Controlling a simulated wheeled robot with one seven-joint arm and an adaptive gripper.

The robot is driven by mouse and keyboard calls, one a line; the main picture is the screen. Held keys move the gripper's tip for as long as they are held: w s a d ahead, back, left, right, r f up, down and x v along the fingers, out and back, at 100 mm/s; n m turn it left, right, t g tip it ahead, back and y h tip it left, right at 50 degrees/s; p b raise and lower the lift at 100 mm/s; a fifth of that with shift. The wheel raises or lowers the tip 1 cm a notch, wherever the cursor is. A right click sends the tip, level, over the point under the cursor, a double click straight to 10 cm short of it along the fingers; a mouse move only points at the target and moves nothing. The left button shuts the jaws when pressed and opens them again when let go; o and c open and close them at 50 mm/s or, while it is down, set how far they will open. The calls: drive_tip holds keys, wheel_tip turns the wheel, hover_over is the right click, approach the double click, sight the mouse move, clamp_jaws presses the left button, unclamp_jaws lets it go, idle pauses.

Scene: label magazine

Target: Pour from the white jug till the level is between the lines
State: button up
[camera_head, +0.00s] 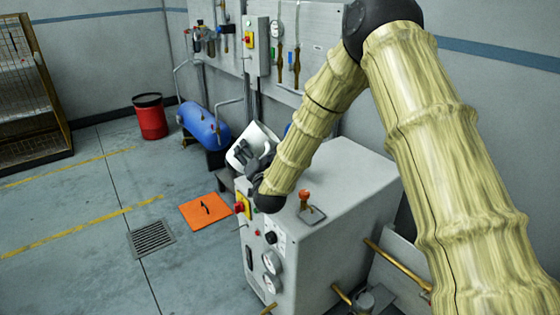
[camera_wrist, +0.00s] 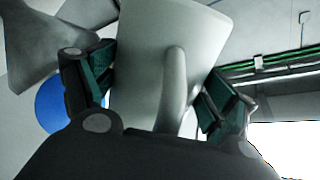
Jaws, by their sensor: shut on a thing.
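The white jug (camera_head: 262,137) is held in the air near the back left corner of the grey cabinet, and it looks tilted. In the wrist view the jug (camera_wrist: 140,60) fills the middle, with its handle (camera_wrist: 175,90) facing the camera. My gripper (camera_head: 245,153) is shut on the jug, with one green-padded finger on each side of its body. A grey flared shape (camera_wrist: 48,50) is at the left of the wrist view; I cannot tell what it is. I see no level lines, and no liquid or stream shows.
The grey cabinet (camera_head: 350,185) with gauges, knobs and an orange-topped fitting (camera_head: 304,197) stands under my arm. A blue tank (camera_head: 207,127), a red drum (camera_head: 151,120), an orange floor plate (camera_head: 213,212) and a floor grate (camera_head: 152,237) lie to the left. Open floor is at lower left.

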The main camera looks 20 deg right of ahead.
drive_tip(key=shift+d+r+m, duration=0.15)
drive_tip(key=shift+r+m, duration=0.05)
drive_tip(key=shift+m, duration=0.2)
drive_tip(key=shift+m+b, duration=0.95)
drive_tip(key=shift+m, duration=0.65)
drive_tip(key=shift+m+b, duration=0.5)
drive_tip(key=shift+m, duration=0.3)
idle(0.5)
drive_tip(key=shift+d+r+m, duration=0.15)
drive_tip(key=shift+r+m, duration=0.1)
drive_tip(key=shift+m, duration=0.15)
idle(0.9)
